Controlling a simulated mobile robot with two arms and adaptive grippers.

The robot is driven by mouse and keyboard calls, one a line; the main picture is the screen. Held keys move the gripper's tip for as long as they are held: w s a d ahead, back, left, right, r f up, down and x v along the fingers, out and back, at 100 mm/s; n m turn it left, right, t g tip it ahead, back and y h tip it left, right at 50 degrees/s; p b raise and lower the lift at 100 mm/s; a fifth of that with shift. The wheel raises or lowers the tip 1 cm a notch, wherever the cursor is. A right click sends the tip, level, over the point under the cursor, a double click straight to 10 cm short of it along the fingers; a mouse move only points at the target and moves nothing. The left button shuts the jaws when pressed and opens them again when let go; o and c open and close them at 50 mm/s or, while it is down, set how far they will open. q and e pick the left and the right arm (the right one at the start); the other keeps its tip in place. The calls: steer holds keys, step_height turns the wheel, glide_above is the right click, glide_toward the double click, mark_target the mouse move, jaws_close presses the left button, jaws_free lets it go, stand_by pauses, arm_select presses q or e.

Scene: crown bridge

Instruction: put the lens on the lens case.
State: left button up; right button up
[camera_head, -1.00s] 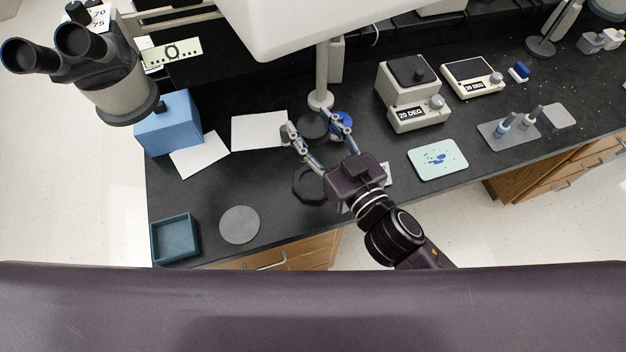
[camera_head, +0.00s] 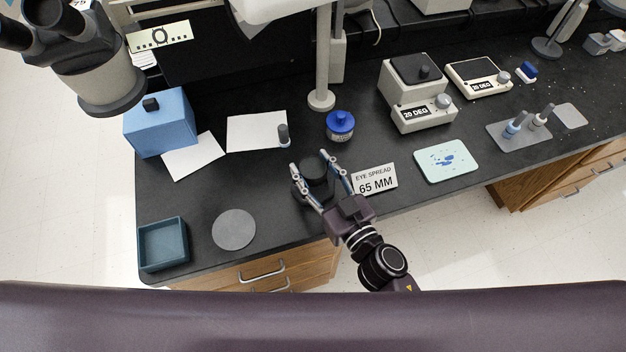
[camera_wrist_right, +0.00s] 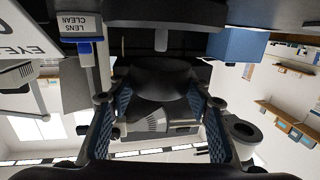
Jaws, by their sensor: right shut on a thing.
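The lens (camera_head: 314,170) is a dark round piece held between the fingers of my right gripper (camera_head: 311,163). In the right wrist view the lens (camera_wrist_right: 160,82) is a dark disc between the two blue-padded fingers. The lens case (camera_head: 298,191) is a black angular holder on the black bench, mostly hidden under the lens and gripper. The lens is over the case; I cannot tell whether they touch. My left gripper is not in view.
An "EYE SPREAD 65 MM" card (camera_head: 375,180) stands just right of the gripper. A blue-lidded jar (camera_head: 340,126) and a small grey cylinder (camera_head: 284,136) stand behind. A grey disc (camera_head: 234,230) and a teal tray (camera_head: 163,244) lie left, near the front edge.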

mark_target(313, 178)
steer(key=shift+f+b, duration=0.7)
steer(key=shift+f, duration=1.25)
steer(key=shift+f, duration=0.3)
steer(key=o, duration=1.4)
